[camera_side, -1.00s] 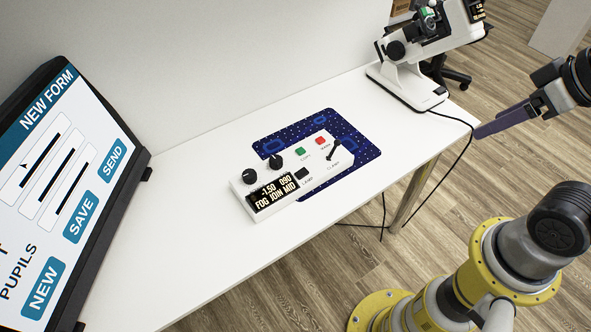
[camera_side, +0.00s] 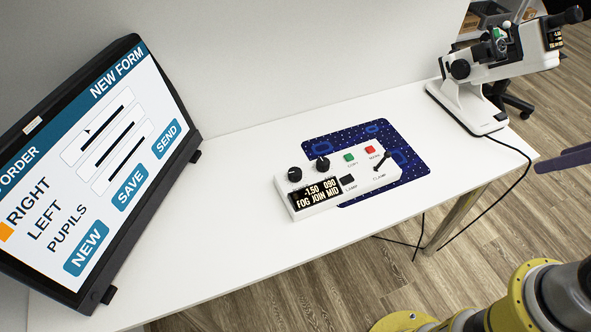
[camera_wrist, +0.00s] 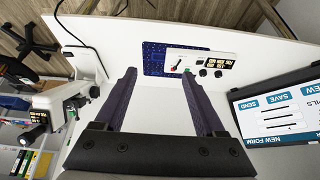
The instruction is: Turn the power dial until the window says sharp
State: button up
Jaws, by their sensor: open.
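The white control box (camera_side: 360,186) lies on the table, partly on a dark blue mat. It has two black dials, a left one (camera_side: 295,174) and a right one (camera_side: 322,163); I cannot read which is the power dial. Its window (camera_side: 317,193) reads "-1.50 090" and "FOG JOIN MID". In the wrist view the box (camera_wrist: 181,54) is beyond the fingertips, its dials to the right. My gripper (camera_wrist: 158,71) is open and empty, its fingers wide apart. In the side view only part of a purple finger shows at the right edge, away from the box.
A tilted screen (camera_side: 140,138) with a form stands at the table's left. A white lens instrument (camera_side: 468,106) stands at the back right, its cable hanging off the table's edge. The box also carries green and red buttons and a clamp lever (camera_side: 383,158). The table (camera_side: 235,220) in front is clear.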

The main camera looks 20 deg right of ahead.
dwell(0.3)
jog(key=w+a+r+n, duration=0.3)
jog(key=w+r+n, duration=0.3)
jog(key=w+n, duration=0.25)
jog(key=w+a+r+n, duration=0.2)
jog(key=w+r+n, duration=0.45)
jog(key=w, duration=0.25)
jog(key=n+g, duration=0.6)
jog(key=n, duration=0.5)
send_over(295, 172)
notch_tip(295, 172, down, 26)
notch_tip(295, 172, down, 13)
jog(key=shift+f, duration=0.1)
